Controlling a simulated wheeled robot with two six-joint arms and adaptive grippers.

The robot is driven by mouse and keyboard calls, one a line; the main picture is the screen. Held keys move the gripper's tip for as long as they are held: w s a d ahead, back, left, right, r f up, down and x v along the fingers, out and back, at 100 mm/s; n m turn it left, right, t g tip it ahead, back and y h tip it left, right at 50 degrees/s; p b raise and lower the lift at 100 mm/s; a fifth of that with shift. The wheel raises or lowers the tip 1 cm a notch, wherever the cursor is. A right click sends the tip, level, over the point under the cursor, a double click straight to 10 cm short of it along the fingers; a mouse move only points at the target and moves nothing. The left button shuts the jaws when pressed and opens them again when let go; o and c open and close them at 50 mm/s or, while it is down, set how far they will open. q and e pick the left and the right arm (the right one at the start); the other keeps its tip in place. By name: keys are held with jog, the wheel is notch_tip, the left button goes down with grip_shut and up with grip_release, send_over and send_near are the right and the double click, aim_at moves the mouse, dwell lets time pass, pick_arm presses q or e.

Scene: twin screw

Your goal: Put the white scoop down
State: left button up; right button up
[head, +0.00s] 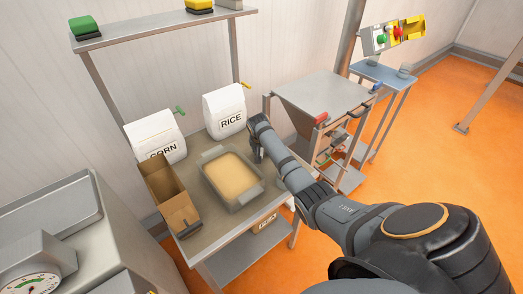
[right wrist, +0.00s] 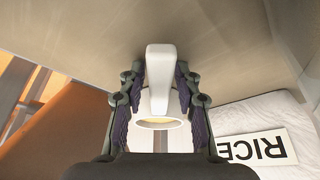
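The white scoop (right wrist: 160,75) is between the fingers of my right gripper (right wrist: 160,85) in the right wrist view. Its handle points up in that view and its round rim is lower down. The fingers are close in on both sides of the handle and look shut on it. In the head view my right gripper (head: 256,142) is beside the right edge of the grey tray (head: 211,187), in front of the RICE bag. The scoop is hidden there behind my arm. I cannot tell whether it touches the table. My left gripper is not in view.
The tray holds tan grain. An open cardboard box (head: 168,195) stands left of it. The CORN bag (head: 155,137) and RICE bag (head: 225,111) stand behind, on the metal table (head: 212,236). A steel hopper stand (head: 315,95) is at the right.

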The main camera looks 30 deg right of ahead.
jog(key=shift+s+a+r, duration=0.1)
jog(key=shift+r, duration=0.5)
jog(key=v, duration=1.1)
